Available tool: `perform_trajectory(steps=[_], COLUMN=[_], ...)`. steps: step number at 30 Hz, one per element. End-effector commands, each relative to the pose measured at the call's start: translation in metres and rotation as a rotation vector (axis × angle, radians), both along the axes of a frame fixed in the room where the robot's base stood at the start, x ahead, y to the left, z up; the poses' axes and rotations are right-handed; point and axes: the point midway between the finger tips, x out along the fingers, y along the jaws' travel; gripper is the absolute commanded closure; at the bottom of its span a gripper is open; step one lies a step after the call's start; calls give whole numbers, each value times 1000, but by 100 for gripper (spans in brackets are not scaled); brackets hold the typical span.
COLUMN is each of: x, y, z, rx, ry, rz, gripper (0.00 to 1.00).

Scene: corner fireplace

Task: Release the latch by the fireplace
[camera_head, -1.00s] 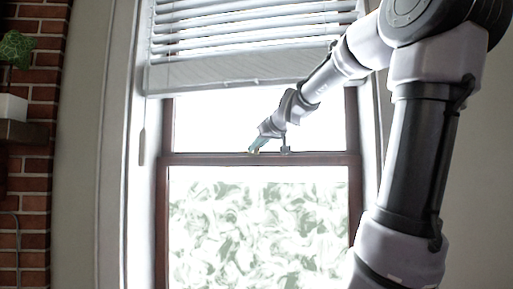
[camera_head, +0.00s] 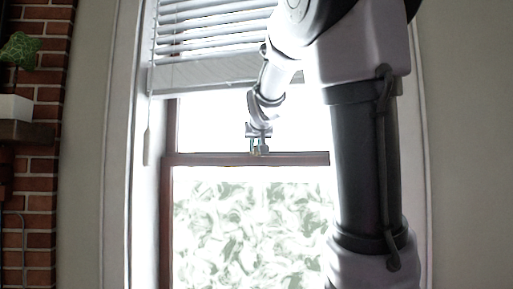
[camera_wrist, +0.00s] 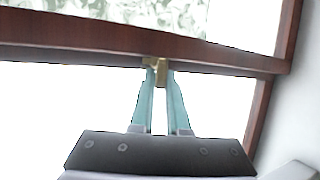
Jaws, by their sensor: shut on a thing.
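The window latch (camera_wrist: 161,74) is a small brass piece on the brown rail where the two window sashes meet. It sits between the tips of my gripper (camera_wrist: 157,84) in the wrist view, with the two teal fingers close together on either side of it. In the head view my gripper (camera_head: 258,150) reaches down to the middle of the window's rail (camera_head: 210,160). The latch is small and mostly hidden by the fingers there.
White blinds (camera_head: 190,77) hang over the upper window, their lower edge beside my arm. A brick fireplace wall (camera_head: 50,95) with a shelf (camera_head: 27,132) and a potted plant (camera_head: 19,50) stands at the left. My arm hides the window's right side.

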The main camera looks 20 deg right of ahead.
Motion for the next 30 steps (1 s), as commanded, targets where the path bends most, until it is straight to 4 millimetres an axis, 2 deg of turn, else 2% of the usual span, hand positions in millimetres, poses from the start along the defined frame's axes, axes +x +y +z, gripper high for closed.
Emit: perform_trajectory(steps=[18,30], x=[4,7], y=[9,14], z=[0,0], rx=[-2,0], ry=[2,1], rz=[-251,-344], gripper=[100,100])
